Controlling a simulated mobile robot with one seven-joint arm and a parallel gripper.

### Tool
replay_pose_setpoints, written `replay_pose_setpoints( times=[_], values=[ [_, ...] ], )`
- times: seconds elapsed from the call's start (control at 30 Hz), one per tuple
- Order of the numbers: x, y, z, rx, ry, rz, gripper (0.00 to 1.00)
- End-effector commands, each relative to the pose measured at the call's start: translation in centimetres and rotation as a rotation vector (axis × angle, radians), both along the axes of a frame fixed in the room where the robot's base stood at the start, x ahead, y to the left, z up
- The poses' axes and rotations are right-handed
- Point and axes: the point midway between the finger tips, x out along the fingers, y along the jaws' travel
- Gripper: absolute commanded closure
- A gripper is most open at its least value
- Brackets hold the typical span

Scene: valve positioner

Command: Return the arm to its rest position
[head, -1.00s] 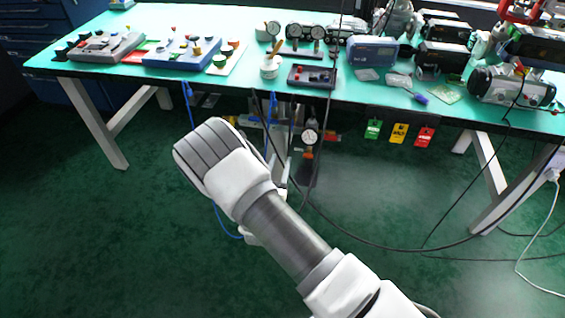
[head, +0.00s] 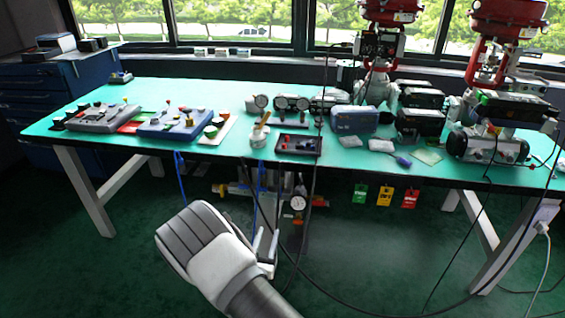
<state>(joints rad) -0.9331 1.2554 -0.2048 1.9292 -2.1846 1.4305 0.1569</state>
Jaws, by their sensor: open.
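My arm reaches up from the bottom edge of the head view, its white and grey wrist in front of the green bench. My gripper (head: 266,250) shows in part beside the wrist, with light-coloured fingers at its right side. It is open, and I see nothing between the fingers. It hangs in the air below the bench's front edge, apart from the bench top. Part of the gripper is hidden behind the wrist.
The green bench (head: 90,152) carries a grey control box (head: 104,118), a blue control box (head: 172,124), gauges, a dark tray (head: 299,145) and valve positioners. Tags (head: 385,196) and a gauge (head: 298,203) hang below. Cables run down its front. Open floor lies at left.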

Motion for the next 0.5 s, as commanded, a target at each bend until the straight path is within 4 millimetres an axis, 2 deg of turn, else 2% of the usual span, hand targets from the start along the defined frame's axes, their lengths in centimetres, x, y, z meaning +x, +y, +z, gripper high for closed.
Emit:
replay_pose_setpoints(
  times=[0.13, 0.23, 0.37, 0.5],
  values=[
    [0.5, -0.9, 1.3, 0.023, -0.009, -0.044, 0.57],
    [1.2, -3.2, 3.9, 0.076, -0.024, -0.148, 0.57],
    [1.7, -8.1, 8.6, 0.188, -0.048, -0.354, 0.57],
    [0.8, -13.6, 13.0, 0.326, -0.068, -0.579, 0.57]
  ],
)
